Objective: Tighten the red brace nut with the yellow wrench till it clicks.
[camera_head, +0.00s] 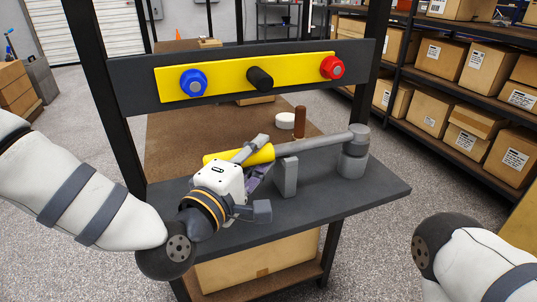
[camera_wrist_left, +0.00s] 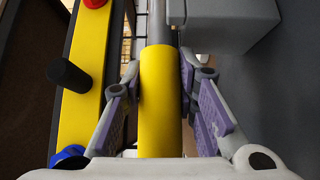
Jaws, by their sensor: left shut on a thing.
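The yellow wrench (camera_head: 226,157) has a yellow handle, a grey shaft and a round grey head at its right end. It lies roughly level above the dark shelf. My left gripper (camera_head: 252,161) is shut on the yellow handle. In the left wrist view the gripper (camera_wrist_left: 160,78) has its purple-padded fingers on either side of the handle (camera_wrist_left: 160,110). The red brace nut (camera_head: 332,67) sits at the right end of the yellow plate, above and apart from the wrench; its edge also shows in the left wrist view (camera_wrist_left: 95,3). My right gripper is out of view.
The yellow plate (camera_head: 226,77) also carries a blue nut (camera_head: 193,83) and a black knob (camera_head: 260,78). On the dark shelf (camera_head: 330,201), a grey post (camera_head: 290,177) and a grey cylinder (camera_head: 351,165) stand by the wrench. A brown peg (camera_head: 300,121) stands behind. Dark frame uprights flank the plate.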

